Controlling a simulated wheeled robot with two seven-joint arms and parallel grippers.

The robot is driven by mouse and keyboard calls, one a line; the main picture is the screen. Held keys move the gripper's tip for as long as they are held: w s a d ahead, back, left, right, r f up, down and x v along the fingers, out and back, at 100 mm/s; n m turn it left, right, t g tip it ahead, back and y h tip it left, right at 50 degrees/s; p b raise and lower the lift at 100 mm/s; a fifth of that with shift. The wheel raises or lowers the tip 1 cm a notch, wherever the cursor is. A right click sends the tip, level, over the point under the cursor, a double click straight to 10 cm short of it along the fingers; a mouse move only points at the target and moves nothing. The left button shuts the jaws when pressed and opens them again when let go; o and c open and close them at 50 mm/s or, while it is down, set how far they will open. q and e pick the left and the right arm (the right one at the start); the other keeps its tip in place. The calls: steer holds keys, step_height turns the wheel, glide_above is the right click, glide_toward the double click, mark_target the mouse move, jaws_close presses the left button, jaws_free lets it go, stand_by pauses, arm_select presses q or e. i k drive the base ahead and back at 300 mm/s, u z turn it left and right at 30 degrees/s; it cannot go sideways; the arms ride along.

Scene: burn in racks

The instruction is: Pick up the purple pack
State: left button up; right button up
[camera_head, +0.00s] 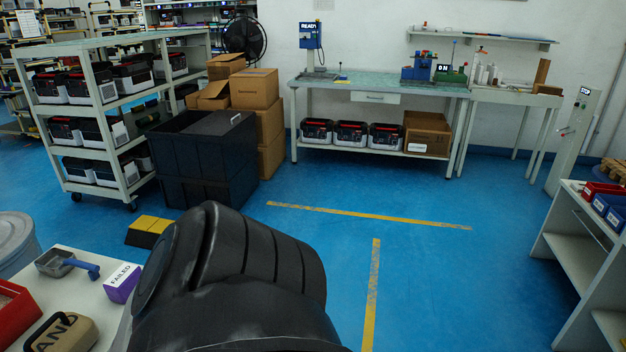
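A purple block (122,285) with a white top face reading "FAILED" sits on the white table (72,270) at the lower left. It is the only purple thing I can make out. A large black link of my own arm fills the bottom middle, just right of the block, and hides part of the table's right side. Neither of my grippers shows, so I cannot see where they are relative to the block.
A grey scoop (55,262) with a blue handle, a red bin (14,312) and a tan object (62,333) share the table. Black crates (205,150) and a wheeled rack (112,105) stand beyond. The blue floor (440,275) at centre right is clear. A white shelf unit (572,225) stands right.

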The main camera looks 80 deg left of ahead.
mark_target(119, 288)
steer(key=u, duration=2.4)
steer(key=i, duration=3.3)
steer(key=z, duration=3.6)
